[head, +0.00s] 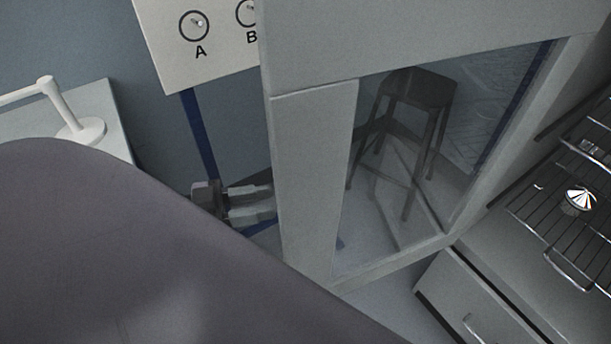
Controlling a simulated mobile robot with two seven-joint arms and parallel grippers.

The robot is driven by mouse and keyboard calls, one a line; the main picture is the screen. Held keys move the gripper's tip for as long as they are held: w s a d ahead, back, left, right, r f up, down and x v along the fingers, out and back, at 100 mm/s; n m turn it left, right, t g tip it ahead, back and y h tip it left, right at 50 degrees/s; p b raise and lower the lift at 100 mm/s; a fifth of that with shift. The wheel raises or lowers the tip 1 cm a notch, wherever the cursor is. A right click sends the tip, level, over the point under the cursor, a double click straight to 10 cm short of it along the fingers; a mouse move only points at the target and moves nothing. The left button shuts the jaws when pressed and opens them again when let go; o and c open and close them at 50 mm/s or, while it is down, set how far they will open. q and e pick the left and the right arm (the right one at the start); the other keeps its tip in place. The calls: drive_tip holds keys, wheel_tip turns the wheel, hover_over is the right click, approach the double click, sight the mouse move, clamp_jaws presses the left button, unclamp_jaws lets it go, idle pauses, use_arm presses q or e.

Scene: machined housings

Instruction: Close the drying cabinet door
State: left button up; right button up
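The drying cabinet door (312,180) stands open, swung out from the cabinet. It has a light grey frame and a clear window. The cabinet's inside (590,150) shows at the right edge, with wire racks. My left gripper (262,202) is at the door's left upright, on its outer side, with its two fingers pointing right at the edge. The fingertips meet the edge in the picture; I cannot tell whether they touch it or pass behind it. My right gripper is not in view.
A shiny metal part (579,198) sits on a wire rack (550,215). A drawer front (475,300) is below the cabinet. A dark stool (415,95) shows through the window. A panel marked A and B (190,60) and a white stand (80,130) are at the left.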

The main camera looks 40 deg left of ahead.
use_arm(q)
drive_tip(key=shift+b+x, duration=0.3)
drive_tip(key=shift+x, duration=3)
drive_tip(key=shift+d, duration=0.1)
clamp_jaws()
